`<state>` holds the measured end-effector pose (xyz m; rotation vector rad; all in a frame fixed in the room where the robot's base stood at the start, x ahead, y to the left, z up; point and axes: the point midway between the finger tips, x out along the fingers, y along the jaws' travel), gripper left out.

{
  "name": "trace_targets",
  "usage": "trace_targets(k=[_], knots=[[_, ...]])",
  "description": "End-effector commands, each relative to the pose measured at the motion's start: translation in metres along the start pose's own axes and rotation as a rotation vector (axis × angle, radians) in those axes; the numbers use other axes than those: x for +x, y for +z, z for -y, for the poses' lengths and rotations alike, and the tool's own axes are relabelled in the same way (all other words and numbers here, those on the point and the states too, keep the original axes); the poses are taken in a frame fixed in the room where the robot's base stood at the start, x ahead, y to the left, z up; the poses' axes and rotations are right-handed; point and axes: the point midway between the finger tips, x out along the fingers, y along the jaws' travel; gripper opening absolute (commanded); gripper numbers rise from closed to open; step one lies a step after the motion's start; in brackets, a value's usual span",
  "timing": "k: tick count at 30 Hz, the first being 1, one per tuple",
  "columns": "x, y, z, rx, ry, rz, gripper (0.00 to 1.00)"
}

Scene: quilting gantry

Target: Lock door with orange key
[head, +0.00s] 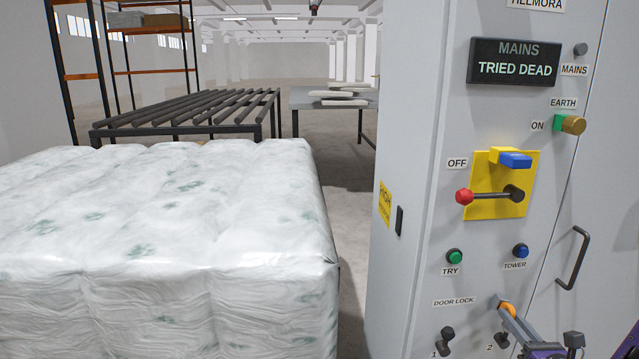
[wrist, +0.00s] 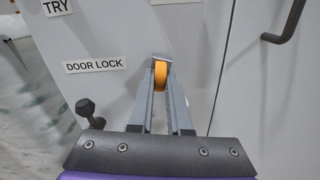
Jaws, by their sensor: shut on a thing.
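The orange key (head: 509,309) is at the grey cabinet's front, right of the DOOR LOCK label (head: 455,302). It also shows in the wrist view (wrist: 160,76), between the grey fingers of my gripper (wrist: 161,68). My gripper (head: 506,305) is shut on the key. The fingers hide most of the key, and I cannot tell whether its tip sits in a lock. Below the label are a dark knob marked 1 (head: 446,337) and a dark piece by the mark 2 (head: 502,339). The cabinet door (head: 602,200) looks closed, with a black handle (head: 573,258).
Above are a red-knobbed lever (head: 465,197) near OFF, a blue block (head: 516,160), a brass knob (head: 574,125) and a display (head: 515,62) reading TRIED DEAD. A wrapped white bale (head: 160,240) stands at left. A narrow floor gap separates it from the cabinet.

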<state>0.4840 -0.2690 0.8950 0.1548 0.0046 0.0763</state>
Motion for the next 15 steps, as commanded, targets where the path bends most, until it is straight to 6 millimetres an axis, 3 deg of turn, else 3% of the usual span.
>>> trace_targets(k=[10,11,15], knots=[[0.0005,-0.0018,-0.0003,-0.223,0.002,0.002,0.0],[0.0003,0.0002,-0.0004,-0.226,0.002,0.002,0.2],[0.0002,0.0003,-0.0003,-0.222,0.001,0.002,0.45]])
